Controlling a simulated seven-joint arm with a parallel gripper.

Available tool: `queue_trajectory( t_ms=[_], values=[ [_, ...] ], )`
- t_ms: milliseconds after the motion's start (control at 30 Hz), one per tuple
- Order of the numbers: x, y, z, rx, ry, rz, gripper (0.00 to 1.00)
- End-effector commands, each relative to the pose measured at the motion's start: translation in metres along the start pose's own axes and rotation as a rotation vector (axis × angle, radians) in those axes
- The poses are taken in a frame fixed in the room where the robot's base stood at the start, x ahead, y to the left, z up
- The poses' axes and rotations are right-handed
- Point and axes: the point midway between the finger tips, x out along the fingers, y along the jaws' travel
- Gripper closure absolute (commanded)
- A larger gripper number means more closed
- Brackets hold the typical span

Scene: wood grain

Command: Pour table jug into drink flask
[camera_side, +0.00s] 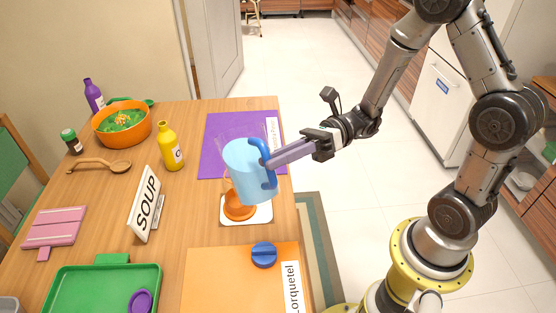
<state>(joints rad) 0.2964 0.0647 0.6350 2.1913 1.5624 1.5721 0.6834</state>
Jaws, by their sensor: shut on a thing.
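The table jug (250,172) is clear with light blue contents and a dark blue handle. It is tilted slightly and held above the table near its right edge. My gripper (271,161) is shut on the jug's handle from the right. An orange round object (239,207), perhaps the base of the drink flask, stands on a white square coaster (262,216) below the jug. The jug hides its upper part, so I cannot tell its opening or whether the two touch.
A purple mat (215,150) lies behind the jug. An orange mat (215,280) with a blue knobbed cap (264,254) lies in front. A SOUP sign (146,204), yellow bottle (170,150), orange bowl (122,128), wooden spoon (115,166) and green tray (85,290) stand or lie to the left.

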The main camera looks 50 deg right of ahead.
Motion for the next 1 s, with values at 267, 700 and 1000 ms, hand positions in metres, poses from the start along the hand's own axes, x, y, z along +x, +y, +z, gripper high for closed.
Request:
queue_trajectory(
  t_ms=[267, 700, 1000],
  values=[
    [0.0, 0.0005, 0.0026, 0.005, -0.004, 0.002, 1.0],
    [0.0, -0.0007, 0.0112, 0.125, -0.004, 0.002, 1.0],
    [0.0, -0.0007, 0.0116, 0.135, -0.004, 0.002, 1.0]
  ],
)
